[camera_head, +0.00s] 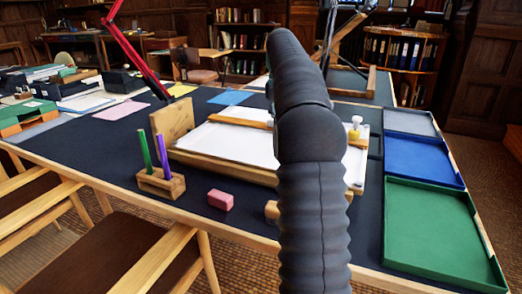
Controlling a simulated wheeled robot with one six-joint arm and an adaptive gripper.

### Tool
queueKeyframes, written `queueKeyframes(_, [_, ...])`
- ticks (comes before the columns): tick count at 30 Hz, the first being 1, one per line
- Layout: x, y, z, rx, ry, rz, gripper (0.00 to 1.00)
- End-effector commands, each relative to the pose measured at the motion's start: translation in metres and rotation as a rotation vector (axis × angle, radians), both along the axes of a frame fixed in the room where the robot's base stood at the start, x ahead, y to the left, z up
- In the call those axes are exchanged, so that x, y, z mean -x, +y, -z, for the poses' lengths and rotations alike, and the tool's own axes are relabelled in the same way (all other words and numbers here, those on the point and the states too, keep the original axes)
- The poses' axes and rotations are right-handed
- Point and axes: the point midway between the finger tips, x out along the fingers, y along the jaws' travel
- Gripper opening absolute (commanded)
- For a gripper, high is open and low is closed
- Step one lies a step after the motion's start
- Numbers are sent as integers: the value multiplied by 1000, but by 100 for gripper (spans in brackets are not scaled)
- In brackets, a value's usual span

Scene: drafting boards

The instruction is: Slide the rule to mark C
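A drafting board with a white sheet (228,143) and a wooden front edge (222,168) lies on the dark table, partly behind my arm. A light wooden strip, which looks like the rule (240,121), lies across the far part of the sheet. Its middle is hidden by my arm. A small pale knob (356,120) on a yellowish base stands at the board's right side. I cannot make out mark C or any lettered marks. My gripper is hidden behind my own arm, so its relation to the rule does not show.
A wooden block with green and purple pens (161,182) and a pink eraser (220,199) sit in front of the board. An upright wooden panel (172,122) stands at its left. Blue (422,159), green (440,230) and grey (409,122) trays line the right. Chairs stand at front left.

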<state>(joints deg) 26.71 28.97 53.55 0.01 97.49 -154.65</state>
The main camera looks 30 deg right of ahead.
Motion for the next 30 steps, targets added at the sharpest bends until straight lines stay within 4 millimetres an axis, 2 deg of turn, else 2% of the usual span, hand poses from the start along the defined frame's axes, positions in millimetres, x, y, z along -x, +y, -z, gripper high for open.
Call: queueKeyframes(30, [-7,-9,0,1,-1,0,0])
